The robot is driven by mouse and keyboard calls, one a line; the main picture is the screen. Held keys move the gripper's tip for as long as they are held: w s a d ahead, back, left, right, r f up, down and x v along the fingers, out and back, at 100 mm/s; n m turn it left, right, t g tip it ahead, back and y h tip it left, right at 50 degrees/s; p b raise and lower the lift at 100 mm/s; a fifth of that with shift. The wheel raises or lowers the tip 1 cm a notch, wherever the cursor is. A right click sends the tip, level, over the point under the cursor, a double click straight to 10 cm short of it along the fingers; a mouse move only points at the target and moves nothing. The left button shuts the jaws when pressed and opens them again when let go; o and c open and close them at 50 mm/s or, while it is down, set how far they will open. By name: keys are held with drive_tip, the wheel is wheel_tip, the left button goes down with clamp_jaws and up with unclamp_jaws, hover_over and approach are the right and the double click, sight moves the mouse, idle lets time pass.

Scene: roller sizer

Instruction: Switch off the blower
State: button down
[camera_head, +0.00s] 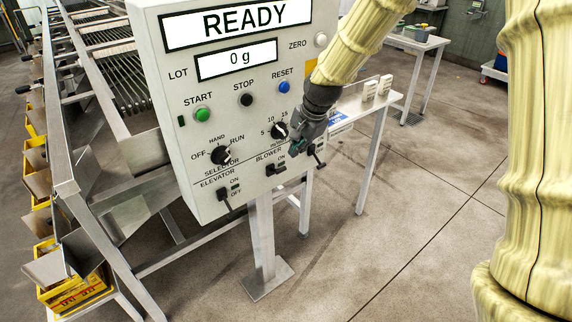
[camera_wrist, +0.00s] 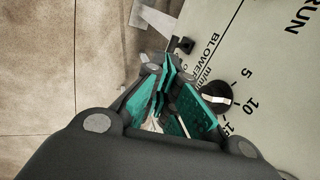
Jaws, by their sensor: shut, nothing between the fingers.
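The grey control panel (camera_head: 180,110) stands upright in the head view. Its blower switch (camera_head: 275,169) is a small black toggle low on the right, below the BLOWER label. An ON mark shows beside it; whether the lever is up or down I cannot tell. My gripper (camera_head: 297,148) is shut and empty, in front of the panel's lower right, just above and right of the blower switch. In the wrist view, my gripper's teal fingers (camera_wrist: 168,75) are together beside the BLOWER lettering. A black switch part (camera_wrist: 184,45) shows just beyond the fingertips, partly hidden.
A numbered knob (camera_head: 279,130) sits right above the blower switch; it also shows in the wrist view (camera_wrist: 217,97). The selector knob (camera_head: 221,155) and elevator switch (camera_head: 224,200) are to the left. A white table (camera_head: 365,105) stands behind.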

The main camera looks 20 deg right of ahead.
sight(286, 168)
drive_tip(key=r, duration=0.1)
drive_tip(key=w+r, duration=0.1)
drive_tip(key=r, duration=0.1)
drive_tip(key=shift+d+r+m, duration=0.15)
drive_tip(key=shift+r+m, duration=0.1)
drive_tip(key=shift+m, duration=0.05)
drive_tip(key=shift+f, duration=0.15)
drive_tip(key=shift+p+x, duration=1.8)
drive_tip(key=shift+x, duration=5.05)
drive_tip(key=shift+w, duration=0.15)
drive_tip(key=shift+a, duration=0.3)
drive_tip(key=shift+d, duration=0.2)
drive_tip(key=shift+s+d+f+t+b, duration=0.2)
drive_tip(key=shift+t+b, duration=0.2)
drive_tip(key=shift+b, duration=0.1)
